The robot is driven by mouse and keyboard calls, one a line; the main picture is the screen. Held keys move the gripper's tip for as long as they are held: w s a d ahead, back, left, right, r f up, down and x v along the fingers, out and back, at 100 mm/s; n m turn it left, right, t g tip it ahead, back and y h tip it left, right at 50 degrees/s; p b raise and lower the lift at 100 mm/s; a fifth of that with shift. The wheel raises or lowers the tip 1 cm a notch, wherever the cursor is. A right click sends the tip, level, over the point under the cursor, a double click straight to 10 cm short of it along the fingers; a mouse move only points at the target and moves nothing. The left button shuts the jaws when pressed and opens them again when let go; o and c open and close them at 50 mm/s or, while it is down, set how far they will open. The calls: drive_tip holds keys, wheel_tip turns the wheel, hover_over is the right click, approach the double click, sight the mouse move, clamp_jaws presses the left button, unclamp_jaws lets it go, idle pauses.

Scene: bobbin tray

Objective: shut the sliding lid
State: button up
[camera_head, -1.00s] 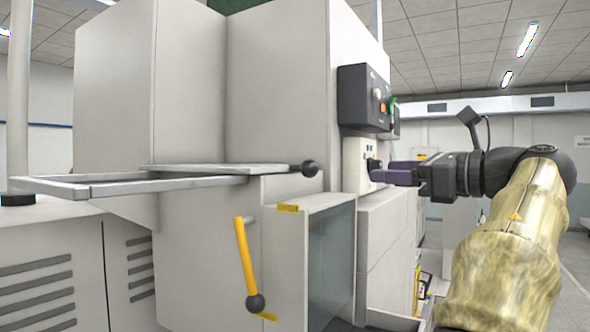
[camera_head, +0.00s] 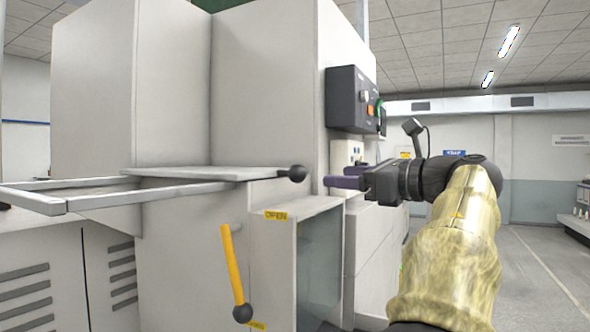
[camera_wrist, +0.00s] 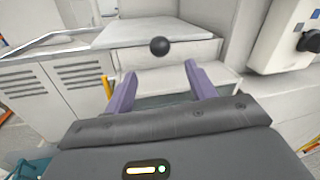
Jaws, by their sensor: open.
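The sliding lid (camera_head: 215,173) is a flat pale panel with a black ball knob (camera_head: 291,174) at its right end. It sits on a frame (camera_head: 60,203) whose left part is uncovered. My gripper (camera_head: 330,182) is just right of the knob in the head view, at about its height. In the wrist view, the lid (camera_wrist: 150,32) and knob (camera_wrist: 159,46) lie ahead of my gripper (camera_wrist: 157,72). The purple fingers are spread, with the knob beyond and between their tips. Nothing is between the fingers.
A yellow lever (camera_head: 233,265) with a black ball end hangs below the lid, beside an "OPEN" label. A black control box (camera_head: 352,98) is on the machine's right side. A glazed box (camera_head: 318,262) stands below the knob. The floor at right is clear.

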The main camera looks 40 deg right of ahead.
sight(305, 174)
drive_tip(key=w+p, duration=0.1)
drive_tip(key=w, duration=0.2)
drive_tip(key=w+a+p, duration=0.1)
drive_tip(key=w+p, duration=0.1)
drive_tip(key=w, duration=0.2)
drive_tip(key=w+a+p, duration=0.1)
drive_tip(key=w, duration=0.2)
drive_tip(key=shift+w+a+r+p, duration=0.1)
drive_tip(key=shift+w+p, duration=0.2)
drive_tip(key=shift+w, duration=0.55)
clamp_jaws()
